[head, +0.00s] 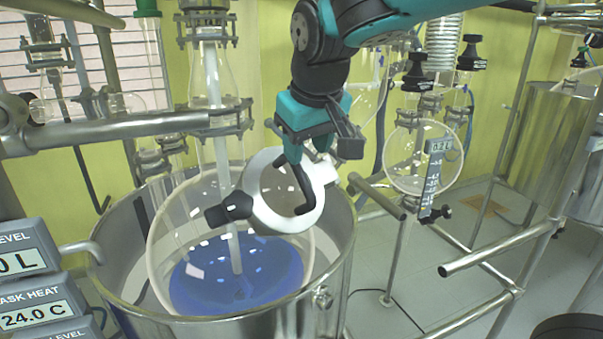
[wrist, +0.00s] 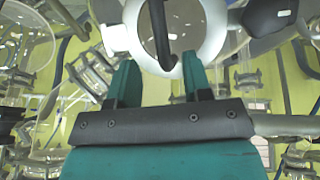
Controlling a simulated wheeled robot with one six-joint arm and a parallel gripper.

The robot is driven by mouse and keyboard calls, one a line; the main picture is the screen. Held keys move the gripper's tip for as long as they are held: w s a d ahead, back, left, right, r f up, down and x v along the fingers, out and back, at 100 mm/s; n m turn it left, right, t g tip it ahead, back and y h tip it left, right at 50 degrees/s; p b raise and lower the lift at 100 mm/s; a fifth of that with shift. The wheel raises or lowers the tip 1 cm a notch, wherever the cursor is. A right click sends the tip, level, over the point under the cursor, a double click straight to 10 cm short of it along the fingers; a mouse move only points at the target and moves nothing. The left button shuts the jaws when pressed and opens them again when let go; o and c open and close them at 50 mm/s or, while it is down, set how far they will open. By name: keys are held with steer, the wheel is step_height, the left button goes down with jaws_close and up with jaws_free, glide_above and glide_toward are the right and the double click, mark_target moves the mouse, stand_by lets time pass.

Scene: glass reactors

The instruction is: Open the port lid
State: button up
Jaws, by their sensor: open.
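The port lid (head: 257,187) is a round white disc with a grey centre, at the upper right of the large glass vessel (head: 165,240). A curved black handle (head: 304,188) crosses its face, and a black clamp or knob (head: 230,208) sits at its left edge. My gripper (head: 304,158) is teal and open, at the upper end of the handle. In the wrist view, the lid (wrist: 118,37) and the handle (wrist: 159,30) are just ahead of my gripper (wrist: 158,78), with the handle lined up between the fingers. Whether the fingers touch it cannot be told.
The vessel holds blue liquid (head: 235,275) and sits in a steel jacket (head: 343,240). A thick metal bar (head: 110,130) runs at left, beside display boxes (head: 25,262). Metal rails (head: 480,253) and a small round flask (head: 410,160) stand at right.

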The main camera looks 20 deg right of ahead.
mark_target(302, 174)
steer(key=p+x, duration=0.1)
steer(key=x, duration=0.7)
steer(key=shift+f+p, duration=0.1)
steer(key=shift+p, duration=0.2)
steer(key=shift+c, duration=0.3)
jaws_close()
